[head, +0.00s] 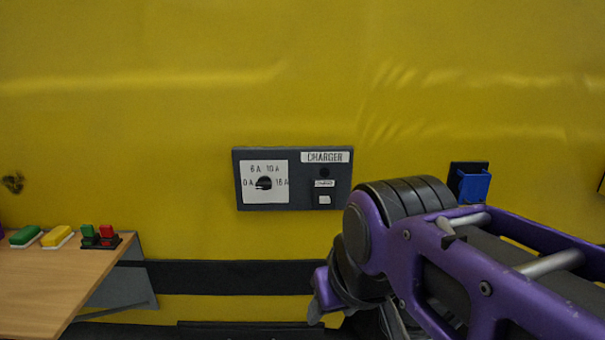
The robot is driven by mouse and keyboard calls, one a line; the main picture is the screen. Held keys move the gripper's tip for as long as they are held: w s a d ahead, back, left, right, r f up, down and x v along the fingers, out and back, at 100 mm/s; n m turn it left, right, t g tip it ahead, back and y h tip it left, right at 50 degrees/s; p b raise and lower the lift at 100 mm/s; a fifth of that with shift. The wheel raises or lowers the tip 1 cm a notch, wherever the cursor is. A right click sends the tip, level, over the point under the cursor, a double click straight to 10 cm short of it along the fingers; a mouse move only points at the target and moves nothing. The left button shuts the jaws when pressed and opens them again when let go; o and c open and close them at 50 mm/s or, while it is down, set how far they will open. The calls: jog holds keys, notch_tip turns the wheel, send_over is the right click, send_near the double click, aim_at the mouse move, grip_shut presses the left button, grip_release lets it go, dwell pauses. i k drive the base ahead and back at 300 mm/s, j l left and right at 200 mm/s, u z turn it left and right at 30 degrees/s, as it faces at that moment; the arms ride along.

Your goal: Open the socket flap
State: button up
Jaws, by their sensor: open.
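The socket is a small blue fitting on a dark plate (455,172) on the yellow wall, right of the centre in the head view. Its blue flap (475,188) covers the front and looks shut, though it is small and its hinge edge is not clear. My purple arm crosses the lower right, and its upper edge passes just under the socket in the picture. The arm bends at a black ringed joint left of the socket and goes down behind its own links.
A grey charger panel (300,194) with a black dial (264,184) is on the wall left of the socket. A wooden table (60,280) at the lower left holds yellow (57,237) and green (25,236) blocks and a red-and-green switch piece (101,237). The wall above is clear.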

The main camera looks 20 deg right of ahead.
aim_at(474, 188)
jog(key=z, duration=1.3)
jog(key=i, duration=0.5)
